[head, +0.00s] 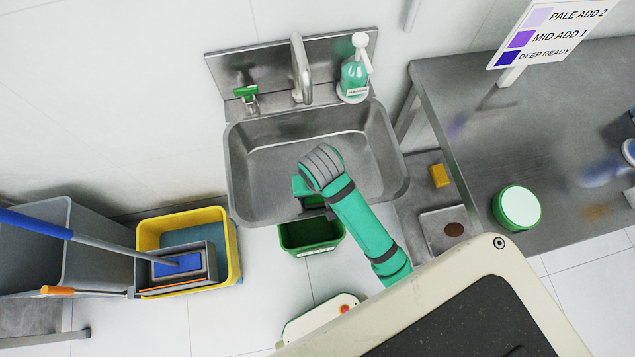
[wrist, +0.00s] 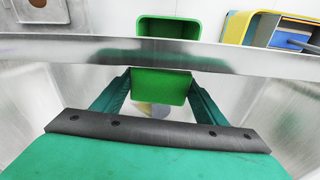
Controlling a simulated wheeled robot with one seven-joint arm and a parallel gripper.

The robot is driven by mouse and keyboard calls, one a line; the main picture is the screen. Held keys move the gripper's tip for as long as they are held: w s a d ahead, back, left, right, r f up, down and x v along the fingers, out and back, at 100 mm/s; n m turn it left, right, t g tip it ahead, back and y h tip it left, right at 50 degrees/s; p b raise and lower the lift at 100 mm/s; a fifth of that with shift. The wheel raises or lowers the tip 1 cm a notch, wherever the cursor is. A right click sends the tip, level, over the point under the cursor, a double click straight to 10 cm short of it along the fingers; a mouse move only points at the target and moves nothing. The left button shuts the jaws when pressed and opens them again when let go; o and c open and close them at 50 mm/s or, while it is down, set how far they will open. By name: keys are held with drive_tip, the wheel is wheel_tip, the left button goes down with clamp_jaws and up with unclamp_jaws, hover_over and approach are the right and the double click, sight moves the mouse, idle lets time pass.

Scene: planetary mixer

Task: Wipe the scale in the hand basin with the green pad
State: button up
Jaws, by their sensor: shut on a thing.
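The steel hand basin (head: 260,165) is against the wall, under a tap. My gripper (head: 308,192) is low inside it, near the front wall, mostly hidden by my wrist in the head view. In the wrist view its two green fingers are shut on the green pad (wrist: 160,86), which sits between the fingertips just below the basin's front rim (wrist: 250,62). A pale beige patch (wrist: 152,109) shows on the basin surface by the pad, partly covered. I cannot tell for sure whether it is scale. Pad contact with the steel is unclear.
A green bin (head: 312,236) stands below the basin front. A soap bottle (head: 354,75) and a small green item (head: 246,92) are on the back ledge near the tap (head: 301,70). A yellow mop bucket (head: 231,250) is left; a steel table (head: 440,95) is right.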

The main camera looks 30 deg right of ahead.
drive_tip(key=shift+s+d+f, duration=0.1)
drive_tip(key=shift+s+d, duration=0.1)
drive_tip(key=shift+d, duration=0.65)
drive_tip(key=shift+w+d, duration=0.25)
drive_tip(key=shift+w, duration=1)
drive_tip(key=shift+w+d, duration=0.25)
drive_tip(key=shift+w, duration=0.8)
drive_tip(key=shift+w+d, duration=0.2)
drive_tip(key=shift+w, duration=0.35)
drive_tip(key=shift+w+d, duration=0.2)
drive_tip(key=shift+w, duration=0.3)
drive_tip(key=shift+w+d, duration=0.25)
drive_tip(key=shift+w, duration=0.65)
drive_tip(key=shift+w+d, duration=0.25)
drive_tip(key=shift+w, duration=0.65)
